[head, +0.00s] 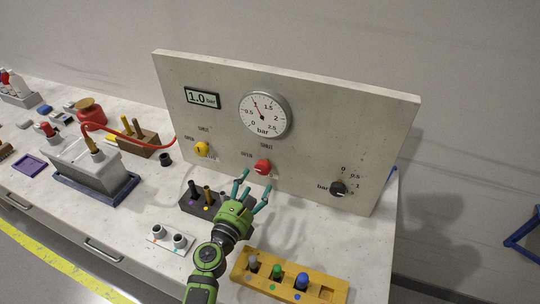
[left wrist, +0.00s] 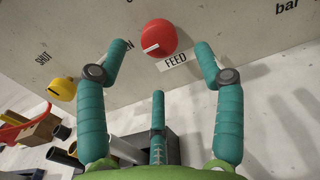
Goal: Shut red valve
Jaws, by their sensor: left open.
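The red valve (head: 263,166) is a round knob on the upright grey panel (head: 330,120), with OPEN to its left and SHUT above it. In the left wrist view the red valve (left wrist: 159,34) has a white mark on its left side, toward the OPEN label, and a FEED label below it. My left gripper (head: 253,185) is open in front of the panel, just below the valve. Its fingertips (left wrist: 161,52) are spread to either side of the knob in the wrist view, with no clear contact. My right gripper is in neither view.
A yellow valve (head: 201,149) is left of the red one and a black knob (head: 338,188) is right. A dark block (head: 200,202) and yellow rack (head: 289,277) stand near my arm.

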